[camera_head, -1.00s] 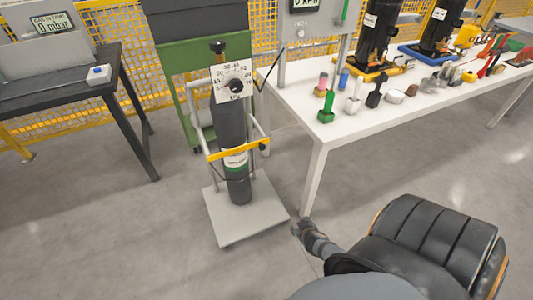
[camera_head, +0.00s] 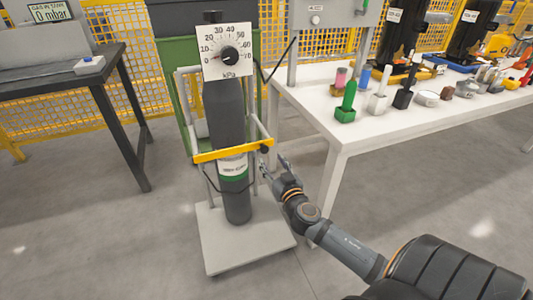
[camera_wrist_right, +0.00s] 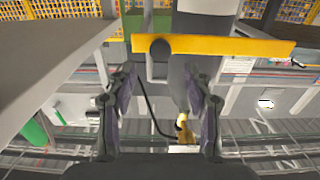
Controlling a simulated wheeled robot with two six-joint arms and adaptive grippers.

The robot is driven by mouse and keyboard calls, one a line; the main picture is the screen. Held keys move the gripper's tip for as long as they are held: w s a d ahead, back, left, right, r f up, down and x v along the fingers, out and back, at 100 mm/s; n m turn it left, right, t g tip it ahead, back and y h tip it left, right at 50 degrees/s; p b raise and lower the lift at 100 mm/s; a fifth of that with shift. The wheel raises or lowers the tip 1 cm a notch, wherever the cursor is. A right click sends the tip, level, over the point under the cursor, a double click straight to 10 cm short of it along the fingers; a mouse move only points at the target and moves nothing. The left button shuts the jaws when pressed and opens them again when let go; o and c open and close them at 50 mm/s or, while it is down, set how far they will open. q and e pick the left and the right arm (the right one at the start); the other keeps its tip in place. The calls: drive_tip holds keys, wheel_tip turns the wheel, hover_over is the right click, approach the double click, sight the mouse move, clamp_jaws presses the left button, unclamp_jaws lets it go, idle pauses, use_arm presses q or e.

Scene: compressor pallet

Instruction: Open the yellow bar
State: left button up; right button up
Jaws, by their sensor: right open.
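The yellow bar (camera_head: 225,153) runs across the front of a dark gas cylinder (camera_head: 226,118) on a wheeled cart (camera_head: 245,245). It is closed across the cart frame, with a dark round knob (camera_head: 265,149) near its right end. In the right wrist view the yellow bar (camera_wrist_right: 215,46) crosses the upper part, with the knob (camera_wrist_right: 159,49) on it. My right gripper (camera_head: 270,168) is close to the bar's right end, slightly below it. Its fingers (camera_wrist_right: 161,82) are open and apart, with the knob beyond the gap between them. My left gripper is out of view.
A white table (camera_head: 345,135) with several small tools stands right of the cart, close to my right arm. A dark table (camera_head: 60,82) stands at the left. A dial gauge (camera_head: 228,54) sits above the cylinder. The floor left of the cart is free.

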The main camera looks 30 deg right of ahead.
sight(265, 150)
drive_tip(key=x, duration=0.6)
drive_tip(key=shift+w, duration=0.15)
clamp_jaws()
